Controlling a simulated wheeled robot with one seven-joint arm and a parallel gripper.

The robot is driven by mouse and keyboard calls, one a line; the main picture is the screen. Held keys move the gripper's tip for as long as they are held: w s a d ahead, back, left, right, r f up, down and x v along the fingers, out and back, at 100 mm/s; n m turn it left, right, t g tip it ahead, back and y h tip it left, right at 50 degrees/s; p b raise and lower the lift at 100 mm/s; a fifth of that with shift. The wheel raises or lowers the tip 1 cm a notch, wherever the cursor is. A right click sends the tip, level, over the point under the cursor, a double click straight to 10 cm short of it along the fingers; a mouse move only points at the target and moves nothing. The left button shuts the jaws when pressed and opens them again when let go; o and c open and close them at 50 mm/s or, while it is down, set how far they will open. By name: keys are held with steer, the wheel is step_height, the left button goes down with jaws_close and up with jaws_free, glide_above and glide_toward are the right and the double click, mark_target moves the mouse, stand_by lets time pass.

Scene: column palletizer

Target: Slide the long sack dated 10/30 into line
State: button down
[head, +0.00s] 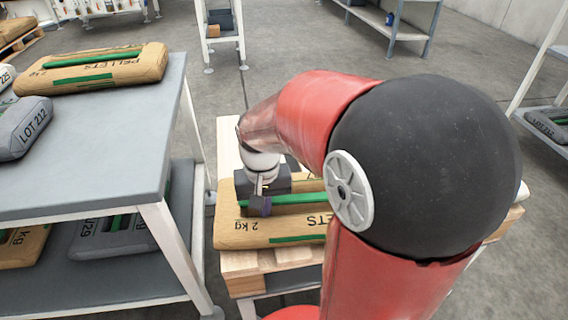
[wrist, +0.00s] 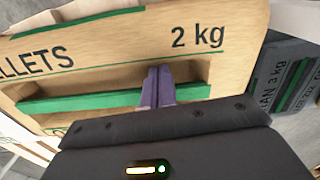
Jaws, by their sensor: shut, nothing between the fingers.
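A long tan sack (head: 240,232) marked "PELLETS" and "2 kg", with green bands, lies on a light wooden pallet (head: 243,283). My gripper (head: 262,206) is over this sack near its "2 kg" end. In the wrist view the sack (wrist: 120,50) fills most of the picture, and my gripper's purple fingers (wrist: 157,88) are together across its green strip, with nothing between them. I cannot tell whether they touch the sack. No 10/30 date is readable on it. My arm hides the sack's right part.
A grey table (head: 90,150) at left bears another tan pellets sack (head: 95,72) and a grey "LOT 212" sack (head: 25,128). More sacks lie on its lower shelf. A grey sack (wrist: 285,75) shows at right in the wrist view. Open floor lies behind the pallet.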

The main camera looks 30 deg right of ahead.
steer(key=shift+s, duration=0.1)
steer(key=shift+s+a, duration=0.2)
steer(key=shift+s, duration=0.45)
steer(key=shift+w, duration=0.15)
steer(key=shift+w+d, duration=0.1)
steer(key=shift+w, duration=0.2)
step_height(320, 180, up, 8)
steer(key=p, duration=0.5)
stand_by(0.4)
